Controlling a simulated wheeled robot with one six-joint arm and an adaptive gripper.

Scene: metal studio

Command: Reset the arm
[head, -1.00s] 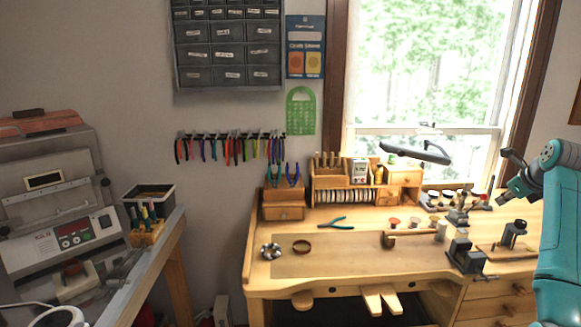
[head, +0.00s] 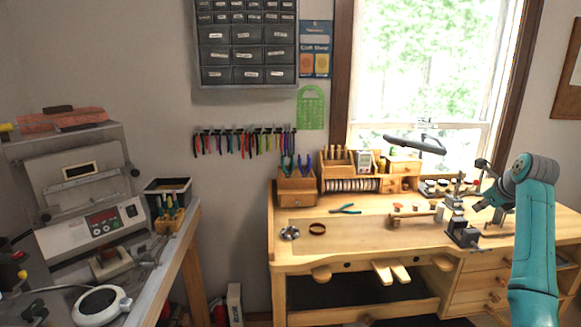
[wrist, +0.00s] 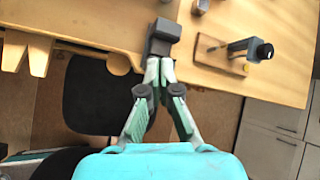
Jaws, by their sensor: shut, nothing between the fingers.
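My teal arm (head: 535,235) rises at the right of the head view, in front of the wooden workbench (head: 340,262). My gripper (wrist: 159,64) shows in the wrist view with its two fingers together and nothing between them. In that view the fingertips overlap the near edge of a dark grey block-like vise (wrist: 164,32) on the bench's front edge; I cannot tell if they touch it. In the head view the vise (head: 462,232) is just left of the arm, and the gripper is small there and hard to make out.
A stand with a dark head (wrist: 260,50) sits on the bench right of the gripper. Pliers (head: 346,209), a dark ring (head: 317,229) and a lamp (head: 415,143) are on or over the bench. A machine (head: 95,215) stands on the left table. Floor shows between the tables.

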